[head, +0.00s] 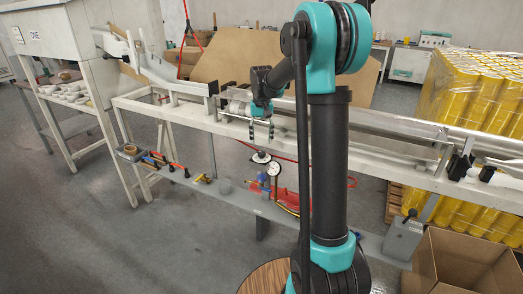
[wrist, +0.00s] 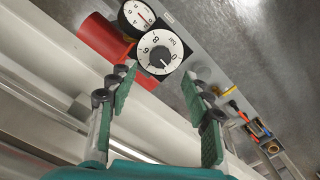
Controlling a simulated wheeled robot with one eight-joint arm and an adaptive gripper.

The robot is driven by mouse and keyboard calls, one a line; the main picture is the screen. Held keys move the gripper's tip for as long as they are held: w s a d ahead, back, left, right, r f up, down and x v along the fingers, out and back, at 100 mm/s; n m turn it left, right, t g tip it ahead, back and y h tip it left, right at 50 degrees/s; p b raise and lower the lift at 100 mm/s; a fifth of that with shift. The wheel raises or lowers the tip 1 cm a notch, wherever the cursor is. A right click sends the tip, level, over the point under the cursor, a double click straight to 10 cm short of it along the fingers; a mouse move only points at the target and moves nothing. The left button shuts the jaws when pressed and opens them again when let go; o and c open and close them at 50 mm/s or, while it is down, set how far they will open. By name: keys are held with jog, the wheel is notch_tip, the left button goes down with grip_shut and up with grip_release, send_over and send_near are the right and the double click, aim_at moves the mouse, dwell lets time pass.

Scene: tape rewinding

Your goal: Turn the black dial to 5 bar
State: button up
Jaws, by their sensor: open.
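The black dial (wrist: 160,52) has a white numbered face marked "bar" and a dark square surround. The digits 0, 8 and 6 can be made out in the wrist view, but I cannot tell its exact setting. A round white gauge (wrist: 138,14) with a red needle sits beside it. In the head view the dial (head: 261,157) is small, with the gauge (head: 273,169) just below right. My gripper (head: 261,132) is open and empty above the dial. In the wrist view my gripper (wrist: 160,80) has its fingers spread either side of the dial's near edge, apparently apart from it.
A red cylinder (wrist: 103,38) lies beside the gauge. A white-framed bench rail (head: 205,122) runs behind the dial. Tools with red and yellow handles (head: 165,162) lie on the low grey shelf to the left. A cardboard box (head: 465,262) stands at the right.

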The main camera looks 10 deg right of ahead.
aim_at(262, 152)
notch_tip(262, 152, down, 6)
jog(key=shift+r, duration=0.1)
dwell(0.4)
grip_shut()
